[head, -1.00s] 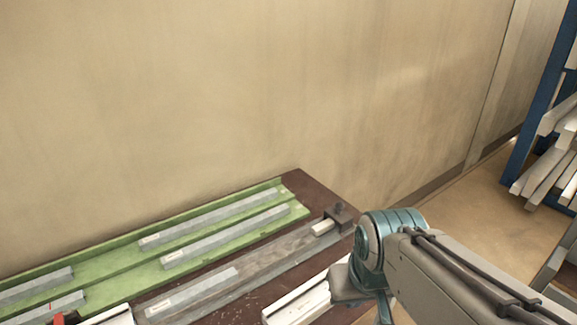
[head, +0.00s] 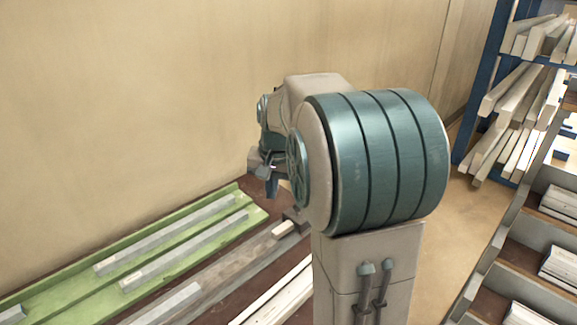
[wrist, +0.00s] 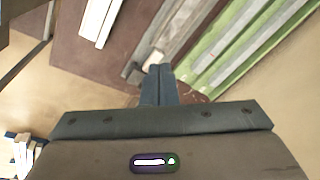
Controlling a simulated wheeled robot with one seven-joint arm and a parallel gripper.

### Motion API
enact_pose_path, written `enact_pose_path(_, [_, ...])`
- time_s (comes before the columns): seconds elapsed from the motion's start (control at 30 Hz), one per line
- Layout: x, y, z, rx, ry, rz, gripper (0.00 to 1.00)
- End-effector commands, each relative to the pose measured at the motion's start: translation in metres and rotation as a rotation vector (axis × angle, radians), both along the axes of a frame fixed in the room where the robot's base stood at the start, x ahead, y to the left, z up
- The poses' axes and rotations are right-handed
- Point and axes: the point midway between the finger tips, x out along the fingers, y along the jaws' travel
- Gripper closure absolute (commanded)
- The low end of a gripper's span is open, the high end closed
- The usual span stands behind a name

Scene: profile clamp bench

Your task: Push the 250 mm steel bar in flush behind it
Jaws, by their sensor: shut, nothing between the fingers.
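A grey steel bar (head: 168,304) with a pale label lies in the long grey channel (head: 232,263) on the bench; its length marking is too small to read. A short cream piece (head: 283,229) sits farther along the channel, against the dark end block (head: 296,217), with a bare stretch between it and the bar. The end block also shows in the wrist view (wrist: 132,72). My gripper (head: 270,186) is shut and empty, above the bench's far end. In the wrist view its fingers (wrist: 158,72) are together, between the end block and the green tray.
A green tray (head: 62,283) with several steel bars lies along the wall side. A cream profile (head: 275,302) lies on the near side of the channel. A blue rack (head: 482,100) of profiles stands at right. Floor is open beyond the bench end.

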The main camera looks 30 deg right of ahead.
Motion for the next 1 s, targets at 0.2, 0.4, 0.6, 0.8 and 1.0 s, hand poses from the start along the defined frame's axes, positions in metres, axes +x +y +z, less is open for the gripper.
enact_pose_path(0.2, [0.069, -0.060, -0.016, 0.024, 0.052, -0.214, 1.00])
enact_pose_path(0.4, [0.117, -0.115, -0.049, 0.033, 0.095, -0.393, 1.00])
enact_pose_path(0.6, [0.149, -0.165, -0.093, 0.032, 0.135, -0.549, 1.00])
enact_pose_path(0.8, [0.163, -0.194, -0.127, 0.029, 0.159, -0.642, 1.00])
enact_pose_path(1.0, [0.166, -0.203, -0.139, 0.028, 0.167, -0.673, 1.00])
